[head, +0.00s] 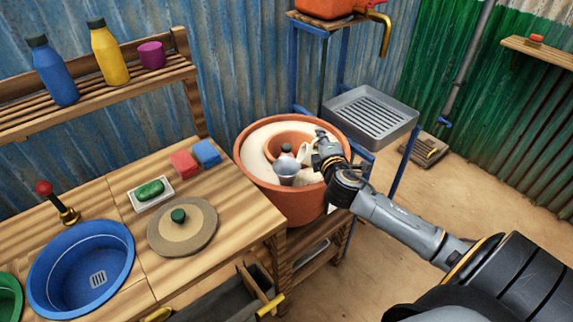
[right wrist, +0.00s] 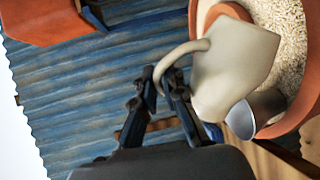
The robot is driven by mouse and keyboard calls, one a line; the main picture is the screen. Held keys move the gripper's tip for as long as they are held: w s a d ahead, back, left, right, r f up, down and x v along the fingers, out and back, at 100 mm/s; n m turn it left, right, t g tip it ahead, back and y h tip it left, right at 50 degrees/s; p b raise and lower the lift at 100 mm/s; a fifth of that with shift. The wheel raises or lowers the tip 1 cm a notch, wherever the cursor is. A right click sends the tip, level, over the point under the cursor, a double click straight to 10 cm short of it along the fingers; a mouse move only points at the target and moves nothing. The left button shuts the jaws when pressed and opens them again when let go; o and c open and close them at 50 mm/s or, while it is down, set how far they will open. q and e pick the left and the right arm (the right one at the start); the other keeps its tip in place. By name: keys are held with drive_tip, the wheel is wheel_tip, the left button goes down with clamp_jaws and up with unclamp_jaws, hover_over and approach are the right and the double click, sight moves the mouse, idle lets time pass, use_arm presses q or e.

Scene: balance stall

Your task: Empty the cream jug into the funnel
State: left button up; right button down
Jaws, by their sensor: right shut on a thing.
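The cream jug (head: 304,153) is over the big terracotta pot in the head view. In the right wrist view the jug (right wrist: 232,65) shows large, its curved handle toward my fingers. My right gripper (head: 319,143) is shut on the jug's handle; its fingers (right wrist: 163,82) close around the handle in the right wrist view. A silvery, cup-like piece, seemingly the funnel (head: 287,168), is left of the jug inside the pot; it also shows beside the jug's lower part in the right wrist view (right wrist: 257,112). The jug's tilt and contents cannot be told. My left gripper is not in view.
The terracotta pot (head: 246,171) holds a pale grainy ring around an inner pot. Left of it, the wooden bench (head: 243,218) bears a round lid (head: 161,239), a soap dish and sponges. A metal rack tray (head: 398,130) stands behind right of the pot.

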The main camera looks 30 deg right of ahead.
sight(308, 145)
drive_tip(key=shift+w+a+r+n+p, duration=0.2)
drive_tip(key=shift+a+r+n+p, duration=0.05)
drive_tip(key=shift+r+n+p, duration=0.15)
drive_tip(key=shift+w+a+r, duration=0.1)
drive_tip(key=shift+a, duration=0.05)
drive_tip(key=shift+w+a+r+n+h+p, duration=0.1)
drive_tip(key=shift+w+a+n+h+p, duration=0.1)
drive_tip(key=shift+w+a+n+p, duration=0.25)
drive_tip(key=shift+w+a+r+n+h+p, duration=0.1)
drive_tip(key=shift+w+a+n+h+p, duration=0.2)
drive_tip(key=shift+a, duration=0.35)
drive_tip(key=shift+a+r, duration=0.1)
drive_tip(key=shift+a, duration=0.05)
drive_tip(key=shift+w+a+r+n+g+p, duration=0.25)
drive_tip(key=shift+a+n+p, duration=0.4)
drive_tip(key=shift+p, duration=0.4)
drive_tip(key=shift+w+a+r+n+g+p, duration=0.15)
drive_tip(key=shift+w+a+n+p, duration=0.25)
drive_tip(key=shift+n+p, duration=0.5)
